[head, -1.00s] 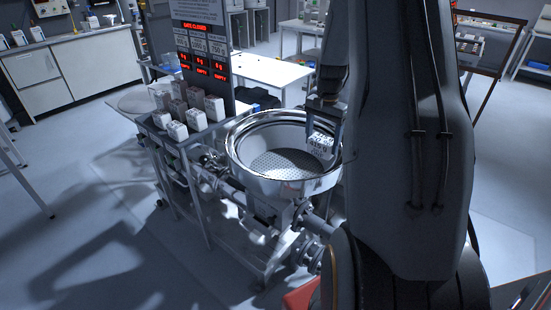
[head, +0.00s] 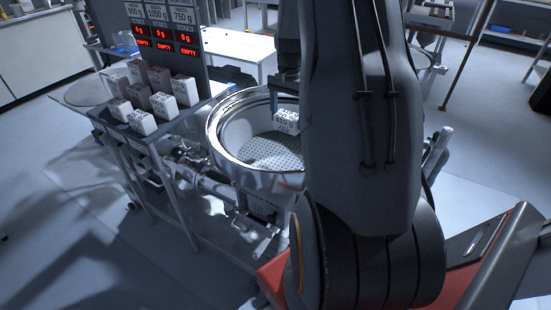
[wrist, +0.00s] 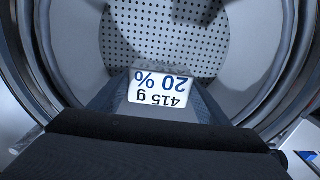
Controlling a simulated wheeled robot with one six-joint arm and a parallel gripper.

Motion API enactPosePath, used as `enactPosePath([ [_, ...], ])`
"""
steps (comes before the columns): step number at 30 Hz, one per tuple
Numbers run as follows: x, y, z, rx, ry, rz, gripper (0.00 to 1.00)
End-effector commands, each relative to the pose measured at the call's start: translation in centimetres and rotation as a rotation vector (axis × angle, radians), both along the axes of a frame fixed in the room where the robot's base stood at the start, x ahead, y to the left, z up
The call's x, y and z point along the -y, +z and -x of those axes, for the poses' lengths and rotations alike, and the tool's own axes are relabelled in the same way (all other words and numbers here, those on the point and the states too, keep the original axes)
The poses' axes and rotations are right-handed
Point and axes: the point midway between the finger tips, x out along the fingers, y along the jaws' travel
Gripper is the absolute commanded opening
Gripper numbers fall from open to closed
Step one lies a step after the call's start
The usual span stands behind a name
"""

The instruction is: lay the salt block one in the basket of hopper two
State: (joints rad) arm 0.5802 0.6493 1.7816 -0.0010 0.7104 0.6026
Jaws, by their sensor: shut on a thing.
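My gripper (head: 287,108) is shut on a white salt block (head: 287,121). The block's face reads "415 g" and "20 %", upside down in the wrist view (wrist: 162,88). The gripper points down and holds the block over a round metal hopper basket (head: 222,146), within its rim. The basket's perforated floor also shows in the wrist view (wrist: 150,40), beyond the block. I cannot tell how far the block is above the floor. My arm hides the basket's right side. I cannot read which hopper number this is.
Several white and grey-brown blocks (head: 140,122) stand on a shelf left of the basket. A dark sign (head: 160,40) behind them shows red "0 g" and "EMPTY" readouts. Another round metal basket (head: 428,62) shows partly behind my arm at right.

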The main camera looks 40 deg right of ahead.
Motion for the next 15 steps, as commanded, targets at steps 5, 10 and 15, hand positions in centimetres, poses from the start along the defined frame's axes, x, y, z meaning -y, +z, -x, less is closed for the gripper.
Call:
enactPosePath([
  [5, -0.2, -1.6, -0.3, -0.002, 0.003, -0.001, 0.35],
  [10, -0.4, -4.3, -0.3, -0.003, 0.007, -0.002, 0.35],
  [15, -0.4, -6.2, -0.5, 0.000, 0.008, 0.000, 0.35],
])
